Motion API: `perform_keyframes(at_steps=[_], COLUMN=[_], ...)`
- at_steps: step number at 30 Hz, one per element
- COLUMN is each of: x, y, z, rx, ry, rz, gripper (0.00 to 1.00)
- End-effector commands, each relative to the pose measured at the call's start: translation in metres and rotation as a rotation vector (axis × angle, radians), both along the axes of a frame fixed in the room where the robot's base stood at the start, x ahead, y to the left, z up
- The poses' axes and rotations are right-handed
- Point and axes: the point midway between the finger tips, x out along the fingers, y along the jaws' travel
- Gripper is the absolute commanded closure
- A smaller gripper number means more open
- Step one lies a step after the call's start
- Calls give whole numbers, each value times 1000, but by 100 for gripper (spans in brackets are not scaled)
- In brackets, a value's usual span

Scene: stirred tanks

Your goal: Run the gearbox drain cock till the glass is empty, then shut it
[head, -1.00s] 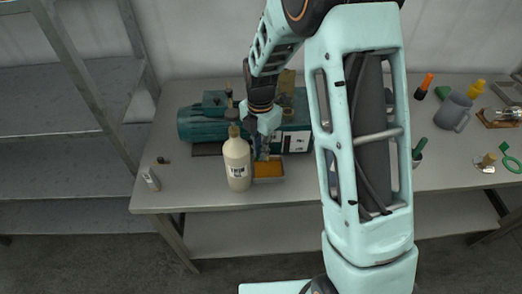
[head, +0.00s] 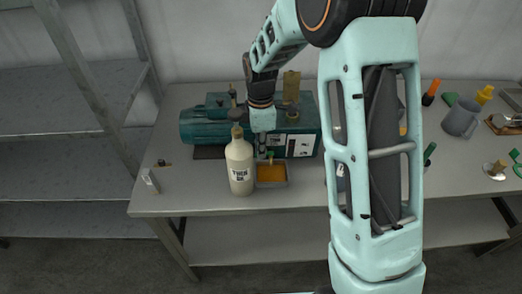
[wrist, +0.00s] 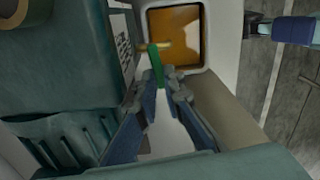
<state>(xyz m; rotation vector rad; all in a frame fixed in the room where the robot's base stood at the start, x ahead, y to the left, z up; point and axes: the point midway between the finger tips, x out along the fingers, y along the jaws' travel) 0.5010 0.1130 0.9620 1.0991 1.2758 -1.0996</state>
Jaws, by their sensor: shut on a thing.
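The teal gearbox (head: 205,128) lies on the bench, with a pale plate (head: 300,145) on its front. In the wrist view the gearbox (wrist: 60,70) fills the left. The drain cock has a green lever (wrist: 157,68) and a brass-coloured part (wrist: 150,47) above the tray. My gripper (wrist: 165,82) is shut on the green lever; in the head view my gripper (head: 264,150) is low at the gearbox front. A grey tray (head: 272,186) with amber oil sits below. I cannot make out the glass or its level, nor clearly whether oil runs.
A cream oil bottle (head: 240,165) stands just left of the tray, close to my gripper. A grey mug (head: 459,117) and several tools stand at the right.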

Motion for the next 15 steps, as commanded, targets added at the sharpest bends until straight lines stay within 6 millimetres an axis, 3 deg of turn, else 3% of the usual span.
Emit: perform_keyframes(at_steps=[15], x=[2], y=[0], z=[1], rx=[0], ry=[-2], rz=[-31], gripper=[100])
